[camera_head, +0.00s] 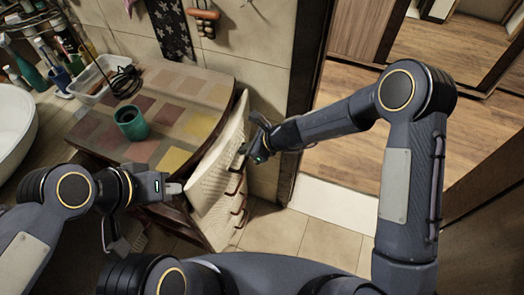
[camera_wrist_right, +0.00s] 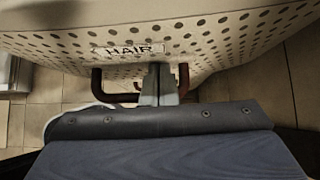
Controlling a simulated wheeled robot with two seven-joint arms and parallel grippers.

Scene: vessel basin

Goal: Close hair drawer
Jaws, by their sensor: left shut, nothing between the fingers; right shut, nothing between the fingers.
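The hair drawer has a pale perforated front with a "HAIR" label (camera_wrist_right: 128,49) and a dark red bar handle (camera_wrist_right: 98,86) in the right wrist view. In the head view, the pale drawer fronts (camera_head: 213,165) are on the right side of the cabinet. How far the hair drawer stands out is unclear. My right gripper (camera_head: 250,153) is shut and empty at the upper handles; its fingers also show in the right wrist view (camera_wrist_right: 160,84), pointing at the front between the handle's ends. Whether they touch it is unclear. My left gripper (camera_head: 178,188) is shut and empty beside the cabinet's near edge.
A teal mug (camera_head: 131,123) stands on the patchwork cabinet top (camera_head: 190,90). A clear tray (camera_head: 97,80) and bottles are behind it at the left, near a white basin (camera_head: 12,110). Tiled floor (camera_head: 275,232) is clear right of the cabinet, before a doorway.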

